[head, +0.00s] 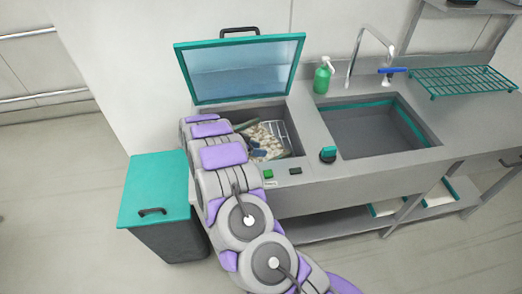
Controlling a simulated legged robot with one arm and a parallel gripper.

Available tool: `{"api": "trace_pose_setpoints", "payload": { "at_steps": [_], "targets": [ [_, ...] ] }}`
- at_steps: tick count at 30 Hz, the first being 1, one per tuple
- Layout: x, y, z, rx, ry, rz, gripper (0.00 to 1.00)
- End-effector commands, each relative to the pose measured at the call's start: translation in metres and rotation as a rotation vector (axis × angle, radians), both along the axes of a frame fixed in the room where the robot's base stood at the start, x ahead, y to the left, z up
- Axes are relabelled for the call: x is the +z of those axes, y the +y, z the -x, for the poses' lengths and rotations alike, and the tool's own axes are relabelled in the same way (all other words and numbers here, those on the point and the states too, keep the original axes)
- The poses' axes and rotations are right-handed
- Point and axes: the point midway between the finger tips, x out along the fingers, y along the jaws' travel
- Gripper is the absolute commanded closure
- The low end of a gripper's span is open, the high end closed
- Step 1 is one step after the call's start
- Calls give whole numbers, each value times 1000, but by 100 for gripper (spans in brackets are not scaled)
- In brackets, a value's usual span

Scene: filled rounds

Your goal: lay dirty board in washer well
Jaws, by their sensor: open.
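The washer well (296,134) is the grey basin under the raised teal-framed lid (240,70). A beige, mottled flat thing (272,141), which looks like the dirty board, lies low in the well over a white rack (279,128). Small dark blue pieces show at its left side; I cannot tell what they are. My arm reaches up from the bottom and bends at the well's left edge, covering the left part of the well. My gripper cannot be made out; my arm links hide that area.
A sink (375,128) with a tap (366,45) is to the right. A teal drying rack (460,80) is at far right. A teal-lidded bin (158,190) stands at left.

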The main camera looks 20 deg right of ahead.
Motion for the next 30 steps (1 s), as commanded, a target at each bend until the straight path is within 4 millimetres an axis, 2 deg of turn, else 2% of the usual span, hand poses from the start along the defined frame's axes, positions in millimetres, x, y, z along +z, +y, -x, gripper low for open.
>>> {"api": "trace_pose_setpoints", "payload": {
  "at_steps": [1,3,9,21,23,26,30],
  "targets": [
    [10,14,-2,6,-1,2,51],
    [19,28,-2,5,0,6,51],
    [39,60,-3,6,1,6,51],
    [52,67,-8,14,-14,-8,51],
    [60,69,-17,45,-46,-12,51],
    [85,77,-46,142,-150,-36,51],
    [142,101,-96,356,-342,-100,51]
  ]
}}
